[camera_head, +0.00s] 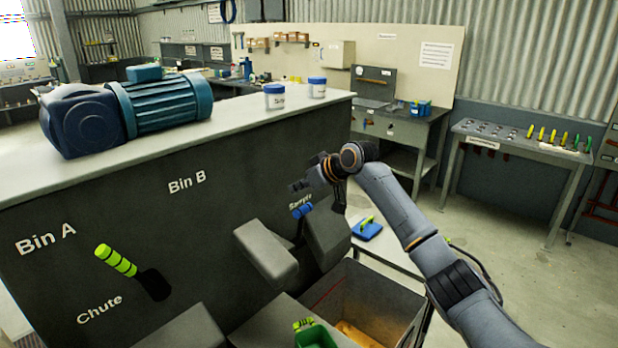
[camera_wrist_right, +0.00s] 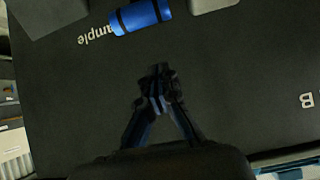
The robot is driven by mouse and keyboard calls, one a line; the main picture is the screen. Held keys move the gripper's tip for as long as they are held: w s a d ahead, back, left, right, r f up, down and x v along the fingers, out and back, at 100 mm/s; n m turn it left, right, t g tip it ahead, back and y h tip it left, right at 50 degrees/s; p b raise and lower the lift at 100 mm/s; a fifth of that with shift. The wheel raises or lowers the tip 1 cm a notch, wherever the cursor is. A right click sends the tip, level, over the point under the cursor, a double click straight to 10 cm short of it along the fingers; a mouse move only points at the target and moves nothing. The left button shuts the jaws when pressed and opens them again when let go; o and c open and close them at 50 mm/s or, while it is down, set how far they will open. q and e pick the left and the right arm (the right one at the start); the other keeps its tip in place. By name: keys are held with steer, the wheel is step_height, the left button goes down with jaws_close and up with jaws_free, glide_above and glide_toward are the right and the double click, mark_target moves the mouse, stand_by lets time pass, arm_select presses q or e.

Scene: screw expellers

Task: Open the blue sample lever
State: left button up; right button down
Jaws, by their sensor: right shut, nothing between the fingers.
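The blue sample lever (camera_head: 302,211) is a short blue handle with dark bands on the dark machine panel (camera_head: 222,215), beside the "Sample" label. It also shows in the right wrist view (camera_wrist_right: 140,16) at the top, partly over the label. My right gripper (camera_head: 297,187) is shut and empty. It is in front of the panel, just above the lever in the head view. In the right wrist view its closed fingertips (camera_wrist_right: 158,72) point toward the panel, below the lever and apart from it. My left gripper is not in view.
Grey chutes (camera_head: 266,254) stick out just below the lever. A green-yellow chute lever (camera_head: 116,260) is at the left. A blue motor (camera_head: 130,108) and white jars (camera_head: 274,97) stand on top. An open bin (camera_head: 372,300) lies below; open floor (camera_head: 500,262) is at right.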

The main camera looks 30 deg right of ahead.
mark_target(302, 207)
step_height(302, 207, down, 3)
steer(key=shift+s+f+p, duration=0.1)
steer(key=shift+s+p, duration=0.05)
steer(key=shift+p, duration=0.9)
steer(key=shift+s+d+f, duration=0.25)
steer(key=shift+s+f, duration=0.05)
steer(key=shift+s, duration=0.15)
steer(key=shift+a, duration=0.1)
